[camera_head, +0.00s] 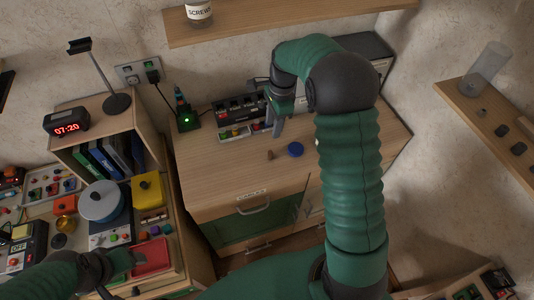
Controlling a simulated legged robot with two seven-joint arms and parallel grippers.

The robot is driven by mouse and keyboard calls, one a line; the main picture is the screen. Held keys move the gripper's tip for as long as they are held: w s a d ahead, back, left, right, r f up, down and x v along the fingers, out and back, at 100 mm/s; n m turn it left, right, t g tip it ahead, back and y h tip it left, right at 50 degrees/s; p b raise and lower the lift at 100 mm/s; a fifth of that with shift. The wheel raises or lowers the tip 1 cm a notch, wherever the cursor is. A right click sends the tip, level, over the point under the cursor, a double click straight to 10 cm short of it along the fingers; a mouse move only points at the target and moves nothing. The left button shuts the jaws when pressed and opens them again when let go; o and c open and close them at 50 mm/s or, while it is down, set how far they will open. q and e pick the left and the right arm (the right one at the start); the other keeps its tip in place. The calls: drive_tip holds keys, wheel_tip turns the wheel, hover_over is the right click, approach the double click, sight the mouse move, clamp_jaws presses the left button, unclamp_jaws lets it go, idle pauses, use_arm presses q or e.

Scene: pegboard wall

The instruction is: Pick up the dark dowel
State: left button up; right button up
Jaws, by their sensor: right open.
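A small brown peg-like piece (270,155), which may be the dark dowel, stands on the wooden cabinet top (220,165). It is too small to be sure. A blue round disc (295,149) lies just right of it. My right gripper (274,124) points down above the cabinet top, behind the brown piece and apart from it. Its jaws are open, and I see nothing between them. My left gripper (128,262) is at the lower left by a red tray (151,257); its jaws are too small to read.
A rack with coloured pieces (234,132) stands at the back of the cabinet, beside a green-lit device (187,120). A shelf with a jar (199,12) hangs above. The cabinet's front left top is clear.

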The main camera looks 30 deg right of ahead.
hover_over(269, 152)
drive_tip(key=d, duration=0.3)
wheel_tip(269, 152, down, 9)
drive_tip(key=shift+w+a+f+p, duration=0.1)
drive_tip(key=shift+w+a+p, duration=0.05)
drive_tip(key=shift+p, duration=0.15)
drive_tip(key=a+f, duration=0.1)
drive_tip(key=a+f+p, duration=0.1)
drive_tip(key=f, duration=0.1)
drive_tip(key=a+f, duration=0.1)
drive_tip(key=f, duration=0.1)
drive_tip(key=shift+s, duration=0.3)
drive_tip(key=shift+f, duration=0.3)
drive_tip(key=shift+w+d+f, duration=0.1)
drive_tip(key=shift+d+f, duration=0.05)
drive_tip(key=shift+d, duration=0.5)
drive_tip(key=c, duration=0.5)
drive_tip(key=shift+a, duration=0.1)
drive_tip(key=shift+c, duration=1.2)
drive_tip(key=shift+a, duration=0.15)
clamp_jaws()
use_arm(q)
drive_tip(key=shift+d+r, duration=0.25)
drive_tip(key=shift+r, duration=0.3)
drive_tip(key=shift+d+r, duration=0.25)
drive_tip(key=shift+r, duration=0.25)
use_arm(e)
drive_tip(key=shift+a, duration=0.25)
